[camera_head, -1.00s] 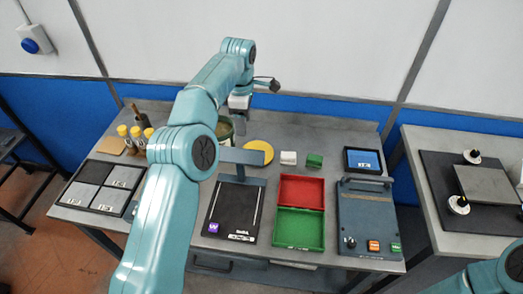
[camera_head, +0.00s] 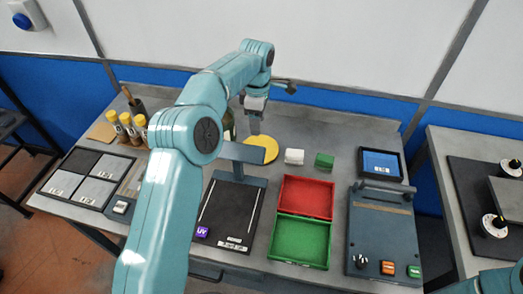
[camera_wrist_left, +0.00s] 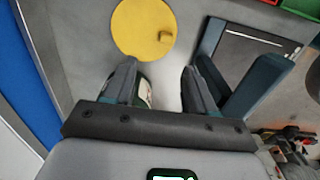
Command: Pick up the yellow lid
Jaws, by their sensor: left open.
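My left gripper (camera_head: 255,128) is above the bench at the lid's back-left side. In the left wrist view the left gripper (camera_wrist_left: 160,68) has its fingers apart with nothing between them, and the lid lies beyond the fingertips.
The UV stand (camera_head: 228,215) is in front of the lid. A dark green jar (camera_head: 229,122) stands left of the gripper, partly hidden. White (camera_head: 294,156) and green (camera_head: 324,160) blocks lie to the right, behind red (camera_head: 306,196) and green (camera_head: 300,240) trays. Yellow-capped bottles (camera_head: 127,122) stand at left.

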